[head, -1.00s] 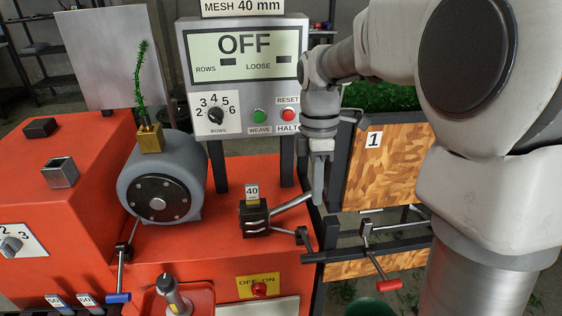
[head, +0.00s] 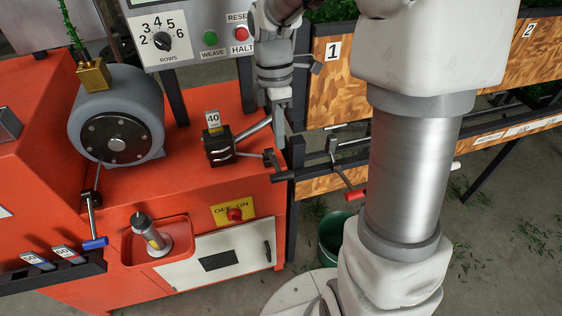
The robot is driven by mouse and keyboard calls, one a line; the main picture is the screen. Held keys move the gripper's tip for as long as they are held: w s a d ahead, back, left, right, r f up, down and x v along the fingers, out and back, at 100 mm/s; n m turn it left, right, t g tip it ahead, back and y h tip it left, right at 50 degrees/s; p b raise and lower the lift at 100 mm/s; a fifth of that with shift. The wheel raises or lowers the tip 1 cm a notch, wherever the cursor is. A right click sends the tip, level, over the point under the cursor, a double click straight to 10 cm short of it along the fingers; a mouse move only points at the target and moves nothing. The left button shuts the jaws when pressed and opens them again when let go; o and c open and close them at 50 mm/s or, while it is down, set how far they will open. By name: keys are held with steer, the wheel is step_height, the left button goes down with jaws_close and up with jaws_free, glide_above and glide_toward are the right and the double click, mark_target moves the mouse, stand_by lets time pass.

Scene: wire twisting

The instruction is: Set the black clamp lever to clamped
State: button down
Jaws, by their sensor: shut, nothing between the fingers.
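The black clamp lever (head: 273,162) sits at the right edge of the red machine top, with its black grip (head: 284,177) pointing toward the front right. Its thin arm runs back to the black block (head: 219,150) with the "40" tag, from which a grey tube slants up to the right. My gripper (head: 281,142) points down just above and behind the lever, beside the end of the tube. Its fingers are shut and empty. It partly hides the tube's end; I cannot tell whether it touches the lever.
A blue-handled lever (head: 95,243) is at the left, and a red-handled lever (head: 355,194) is on the rail at the right. The control panel (head: 190,38) stands behind. A grey motor (head: 117,115) and a tool (head: 150,237) in a red tray are nearby. A green bucket (head: 336,232) stands below.

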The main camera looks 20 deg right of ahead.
mark_target(282, 172)
steer(key=f, duration=0.3)
steer(key=s+f, duration=0.1)
steer(key=f, duration=0.3)
steer(key=shift+s+b, duration=0.2)
steer(key=shift+b, duration=0.15)
steer(key=shift+f, duration=0.2)
